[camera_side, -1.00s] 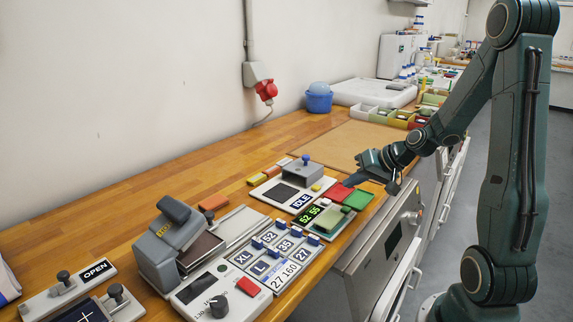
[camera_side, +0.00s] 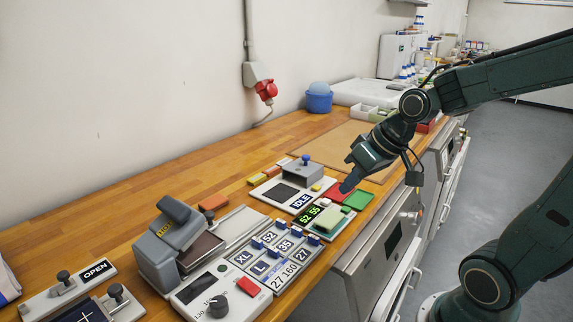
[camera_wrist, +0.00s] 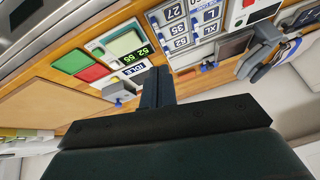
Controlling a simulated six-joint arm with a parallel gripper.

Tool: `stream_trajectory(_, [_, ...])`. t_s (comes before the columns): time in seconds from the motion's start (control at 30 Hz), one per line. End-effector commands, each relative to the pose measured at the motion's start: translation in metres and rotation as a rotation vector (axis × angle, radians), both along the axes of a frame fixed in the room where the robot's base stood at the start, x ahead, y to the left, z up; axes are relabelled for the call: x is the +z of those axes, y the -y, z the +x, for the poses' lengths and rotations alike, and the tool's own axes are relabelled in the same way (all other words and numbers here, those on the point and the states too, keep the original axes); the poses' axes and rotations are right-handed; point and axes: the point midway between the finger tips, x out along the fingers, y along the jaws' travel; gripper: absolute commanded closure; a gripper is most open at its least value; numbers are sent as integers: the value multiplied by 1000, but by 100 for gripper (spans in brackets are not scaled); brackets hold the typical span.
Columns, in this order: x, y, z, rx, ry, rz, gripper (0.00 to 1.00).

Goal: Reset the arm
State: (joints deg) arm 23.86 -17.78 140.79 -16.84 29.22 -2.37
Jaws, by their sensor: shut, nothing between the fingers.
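My gripper (camera_side: 347,187) is shut and empty. In the side view it points down and left, with its fingertips in line with the red pad (camera_side: 332,193) near the front edge of the bench; I cannot tell the height of the gap. In the wrist view my shut fingers (camera_wrist: 158,82) extend from the dark palm, in front of the IDLE panel. The green pad (camera_side: 359,200) lies just right of the red one. The display reading 52 55 (camera_side: 309,214) and the IDLE sign (camera_side: 300,201) are to the left of the fingertips.
A size-key panel (camera_side: 276,253), a grey press-like device (camera_side: 165,250) and an OPEN lever plate (camera_side: 55,290) stand at the left front. A blue tub (camera_side: 319,101) is at the back. Bare wood (camera_side: 150,200) lies along the wall. The air above the bench looks free.

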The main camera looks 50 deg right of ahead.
Motion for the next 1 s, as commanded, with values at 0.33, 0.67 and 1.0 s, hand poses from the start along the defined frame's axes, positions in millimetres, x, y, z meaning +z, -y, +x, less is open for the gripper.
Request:
stream_trajectory(0.33, [32,-39,-58,97,-20,-106,100])
stream_trajectory(0.67, [43,-50,-100,130,-26,-136,100])
stream_trajectory(1.0, [44,-50,-104,132,-28,-137,100])
